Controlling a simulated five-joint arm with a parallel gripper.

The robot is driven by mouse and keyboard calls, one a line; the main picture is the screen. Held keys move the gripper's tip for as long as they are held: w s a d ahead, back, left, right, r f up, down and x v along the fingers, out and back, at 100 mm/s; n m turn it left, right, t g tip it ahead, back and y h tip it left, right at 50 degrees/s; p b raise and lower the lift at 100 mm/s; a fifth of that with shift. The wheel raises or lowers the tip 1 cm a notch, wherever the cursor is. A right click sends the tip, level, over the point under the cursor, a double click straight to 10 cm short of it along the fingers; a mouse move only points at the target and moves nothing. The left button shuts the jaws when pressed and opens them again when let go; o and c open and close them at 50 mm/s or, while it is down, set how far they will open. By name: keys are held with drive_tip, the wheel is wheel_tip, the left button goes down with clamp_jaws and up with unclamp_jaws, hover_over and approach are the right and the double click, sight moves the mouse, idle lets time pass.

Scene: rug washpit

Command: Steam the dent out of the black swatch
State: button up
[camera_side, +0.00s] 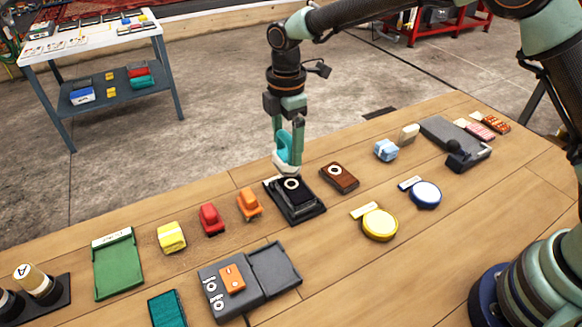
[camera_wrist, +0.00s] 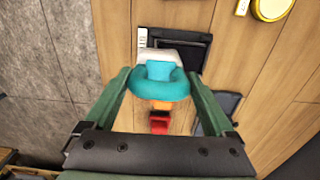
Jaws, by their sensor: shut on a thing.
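My gripper (camera_side: 287,148) is shut on a small teal and white steamer (camera_side: 284,163), its white part facing down. The steamer is just over the far edge of the black tray (camera_side: 301,214); I cannot tell whether it touches anything. The black swatch (camera_side: 299,196) lies in this tray, with a pale ring on it near the steamer.
A brown swatch (camera_side: 340,179) with a pale ring lies just right of the tray. Orange (camera_side: 249,204), red (camera_side: 211,219) and yellow (camera_side: 171,237) pieces stand to the left. A grey box (camera_side: 272,270) is in front. Yellow (camera_side: 380,224) and blue (camera_side: 425,195) round tins lie right.

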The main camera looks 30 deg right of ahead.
sight(290, 159)
wheel_tip(290, 159, down, 3)
drive_tip(key=shift+f, duration=0.2)
drive_tip(key=shift+s+f, duration=0.1)
drive_tip(key=shift+s, duration=1.8)
drive_tip(key=shift+w, duration=2)
drive_tip(key=shift+s+r, duration=0.1)
drive_tip(key=shift+r, duration=3.9)
